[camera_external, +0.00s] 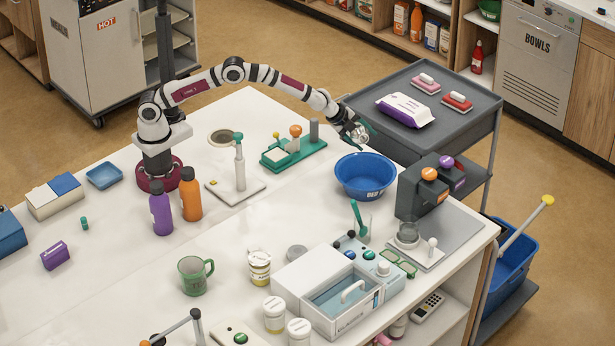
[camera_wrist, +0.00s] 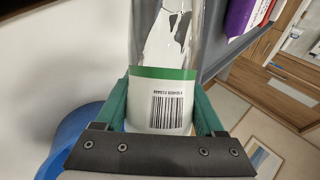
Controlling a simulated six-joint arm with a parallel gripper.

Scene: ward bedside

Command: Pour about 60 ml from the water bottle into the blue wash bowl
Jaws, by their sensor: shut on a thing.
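My gripper (camera_external: 354,131) is at the end of the outstretched arm, in the air just above the far rim of the blue wash bowl (camera_external: 366,178) in the external view. In the wrist view my green-fingered gripper (camera_wrist: 163,112) is shut on the clear water bottle (camera_wrist: 165,75), which has a white barcode label with a green band. The bottle's ends are not clear there, and in the external view it is small and mostly hidden by the gripper, so I cannot tell its tilt. Part of the bowl (camera_wrist: 68,142) shows at lower left in the wrist view. Its inside looks empty.
A dark coffee machine (camera_external: 422,192) stands right of the bowl. A green rack (camera_external: 293,152) is to its left. A grey cart (camera_external: 425,75) with a wipes pack (camera_external: 405,110) is behind. A green mug (camera_external: 194,275) and jars stand nearer the front.

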